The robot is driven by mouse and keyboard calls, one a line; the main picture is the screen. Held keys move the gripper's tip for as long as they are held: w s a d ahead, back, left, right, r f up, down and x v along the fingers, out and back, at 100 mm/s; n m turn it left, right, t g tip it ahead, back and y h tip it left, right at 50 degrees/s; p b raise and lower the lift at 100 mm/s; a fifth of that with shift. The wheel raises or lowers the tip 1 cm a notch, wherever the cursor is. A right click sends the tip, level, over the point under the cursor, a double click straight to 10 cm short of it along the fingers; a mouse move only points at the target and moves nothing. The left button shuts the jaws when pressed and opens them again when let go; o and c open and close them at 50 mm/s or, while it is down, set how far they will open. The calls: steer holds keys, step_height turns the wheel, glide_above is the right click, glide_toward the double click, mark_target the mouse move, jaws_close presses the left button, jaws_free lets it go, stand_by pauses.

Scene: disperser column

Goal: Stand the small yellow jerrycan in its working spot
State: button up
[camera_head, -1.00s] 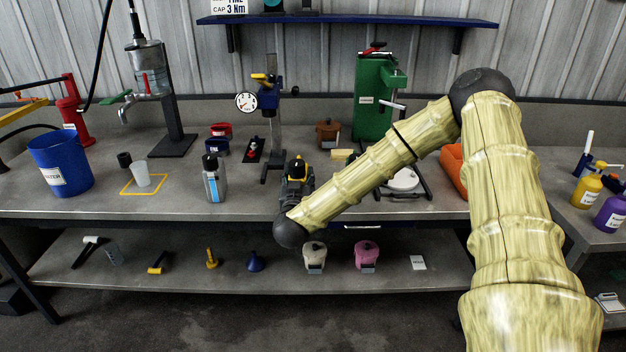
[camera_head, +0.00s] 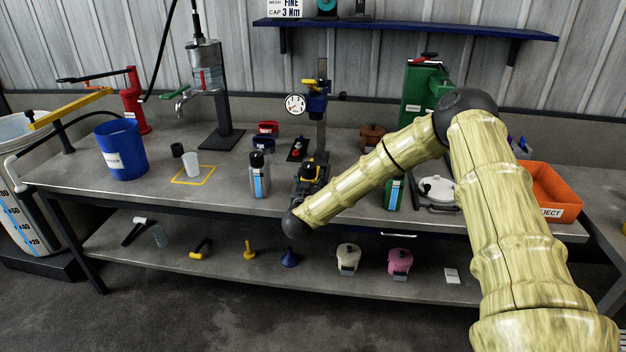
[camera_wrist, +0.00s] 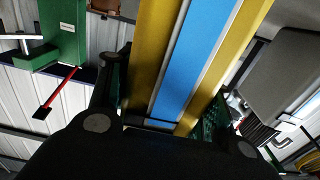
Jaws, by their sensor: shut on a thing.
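My gripper (camera_head: 310,186) is shut on the small yellow jerrycan (camera_head: 313,170), above the front part of the bench. In the head view the jerrycan is mostly hidden by my gripper; only its yellow and black top shows. In the wrist view the jerrycan (camera_wrist: 150,55) fills the middle, yellow with a broad blue and pale stripe, between the dark fingers of my gripper (camera_wrist: 165,100). Its base and any contact with the bench cannot be seen. A yellow square outline (camera_head: 178,181) is on the bench at left, with a white cup (camera_head: 192,164) standing in it.
A grey bottle with a blue label (camera_head: 259,175) stands just left of my gripper. A gauge stand (camera_head: 320,115) is behind it. A blue bucket (camera_head: 122,150), a metal column (camera_head: 205,75), a green press (camera_head: 425,85) and an orange bin (camera_head: 552,190) are around the bench.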

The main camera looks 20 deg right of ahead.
stand_by(0.3)
steer(key=b+x, duration=0.1)
steer(key=x, duration=0.4)
steer(key=shift+w+d, duration=0.2)
steer(key=shift+w, duration=0.15)
stand_by(0.4)
steer(key=shift+r, duration=0.15)
stand_by(1.5)
steer(key=b+x, duration=0.2)
steer(key=x, duration=0.6)
stand_by(4.0)
